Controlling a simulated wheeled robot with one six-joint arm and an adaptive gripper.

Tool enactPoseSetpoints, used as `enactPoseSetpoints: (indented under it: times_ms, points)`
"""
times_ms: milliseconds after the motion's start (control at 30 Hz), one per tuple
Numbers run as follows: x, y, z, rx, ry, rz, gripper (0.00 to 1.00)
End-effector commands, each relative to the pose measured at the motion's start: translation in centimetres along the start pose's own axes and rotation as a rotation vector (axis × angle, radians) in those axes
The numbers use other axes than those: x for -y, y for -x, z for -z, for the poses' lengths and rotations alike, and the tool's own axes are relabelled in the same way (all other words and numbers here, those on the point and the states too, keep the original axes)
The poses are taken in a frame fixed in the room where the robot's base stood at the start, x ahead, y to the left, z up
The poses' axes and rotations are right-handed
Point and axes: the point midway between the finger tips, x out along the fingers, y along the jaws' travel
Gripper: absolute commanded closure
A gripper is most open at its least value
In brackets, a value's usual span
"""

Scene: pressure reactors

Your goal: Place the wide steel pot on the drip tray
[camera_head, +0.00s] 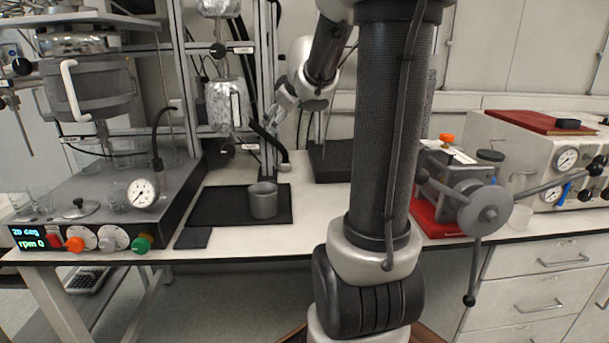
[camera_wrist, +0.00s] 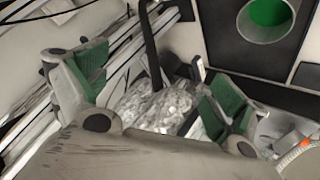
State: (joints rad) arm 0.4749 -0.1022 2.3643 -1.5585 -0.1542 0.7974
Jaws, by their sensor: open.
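The wide steel pot (camera_head: 263,203), a plain grey cylinder, stands upright on the flat black drip tray (camera_head: 218,211), right of the tray's middle. In the wrist view the pot (camera_wrist: 267,22) is at the top right, its mouth showing a green inside, with black tray surface (camera_wrist: 222,42) around it. My gripper (camera_head: 268,122) is raised behind and above the pot, near the foil-wrapped vessel, and is apart from the pot. In the wrist view my gripper (camera_wrist: 157,90) has its two green-padded fingers spread, with nothing held between them.
A foil-wrapped vessel (camera_head: 227,104) on a metal frame is close left of my gripper. A stirrer unit with a gauge (camera_head: 142,193) stands left of the tray. A small black pad (camera_head: 193,238) lies at the front edge. A reactor (camera_head: 478,205) on a red base stands right.

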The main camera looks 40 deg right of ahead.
Motion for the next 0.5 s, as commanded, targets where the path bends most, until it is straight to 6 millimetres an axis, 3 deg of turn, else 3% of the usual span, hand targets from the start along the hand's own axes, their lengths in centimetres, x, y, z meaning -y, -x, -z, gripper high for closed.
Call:
enactPoseSetpoints:
  times_ms: [33,67,167,267,333,500]
  points:
    - [-0.9,3.1,0.7,0.000,-0.036,-0.087,0.04]
    - [-1.4,4.8,0.4,0.015,-0.069,-0.133,0.04]
    - [-0.9,10.1,-2.7,0.102,-0.188,-0.206,0.04]
    - [3.0,14.3,-7.3,0.218,-0.299,-0.150,0.04]
    - [7.0,16.5,-10.3,0.293,-0.353,-0.054,0.04]
    - [15.8,20.3,-14.7,0.404,-0.396,0.206,0.04]
